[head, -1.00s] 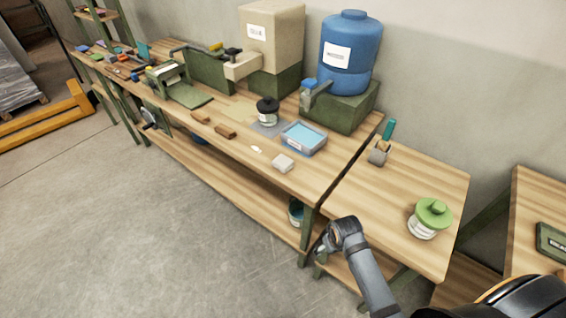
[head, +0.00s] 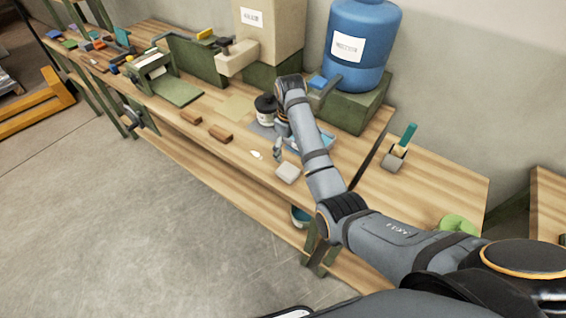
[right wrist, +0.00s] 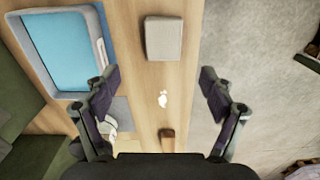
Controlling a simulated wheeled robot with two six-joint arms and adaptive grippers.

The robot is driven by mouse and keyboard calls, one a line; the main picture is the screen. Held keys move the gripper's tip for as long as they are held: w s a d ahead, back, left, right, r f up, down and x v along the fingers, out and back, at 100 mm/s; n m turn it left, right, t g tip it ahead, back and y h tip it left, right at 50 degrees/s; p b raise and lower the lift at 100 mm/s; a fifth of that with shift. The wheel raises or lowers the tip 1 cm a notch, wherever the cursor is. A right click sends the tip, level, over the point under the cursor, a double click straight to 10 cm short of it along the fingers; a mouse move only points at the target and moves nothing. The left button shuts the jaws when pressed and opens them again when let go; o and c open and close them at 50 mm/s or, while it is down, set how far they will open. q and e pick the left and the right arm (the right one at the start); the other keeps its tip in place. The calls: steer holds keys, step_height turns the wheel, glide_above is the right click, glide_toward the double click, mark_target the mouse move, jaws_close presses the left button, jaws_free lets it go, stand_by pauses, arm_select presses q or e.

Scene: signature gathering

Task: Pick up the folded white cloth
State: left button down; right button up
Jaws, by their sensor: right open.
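The folded white cloth (head: 288,172), a small pale, rounded square, lies near the front edge of the wooden workbench. In the right wrist view the cloth (right wrist: 163,39) lies ahead of the fingertips, roughly centred between them. My right gripper (head: 279,148) is over the bench, just behind and left of the cloth in the head view, and partly hidden by its own arm. In the wrist view the right gripper (right wrist: 159,82) is open, with nothing between its fingers. The cloth is apart from the fingers. My left gripper is not in view.
A blue-filled tray (right wrist: 65,48) stands beside the cloth, partly hidden by my arm in the head view. A dark-lidded jar (head: 265,110) and brown blocks (head: 220,134) are nearby. A small white piece (right wrist: 163,98) lies on the wood.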

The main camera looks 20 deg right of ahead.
mark_target(287, 170)
steer(key=shift+s+f+p, duration=0.5)
steer(key=shift+s+f, duration=0.1)
steer(key=shift+f, duration=0.3)
steer(key=shift+w+f, duration=0.2)
steer(key=shift+f, duration=1)
steer(key=shift+w+f, duration=0.2)
steer(key=shift+f, duration=0.05)
steer(key=shift+s+a+f+p, duration=0.1)
steer(key=shift+s+f+p, duration=0.05)
steer(key=shift+f+p, duration=0.45)
steer(key=shift+s+a+f+p, duration=0.1)
steer(key=shift+f+p, duration=0.25)
steer(key=shift+f, duration=0.3)
step_height(287, 170, down, 2)
steer(key=shift+f, duration=0.1)
steer(key=shift+w+f, duration=0.15)
steer(key=shift+f, duration=0.05)
steer(key=c, duration=1.2)
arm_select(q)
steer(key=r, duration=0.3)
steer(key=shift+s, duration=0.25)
arm_select(e)
steer(key=shift+c, duration=0.2)
steer(key=shift+r, duration=0.15)
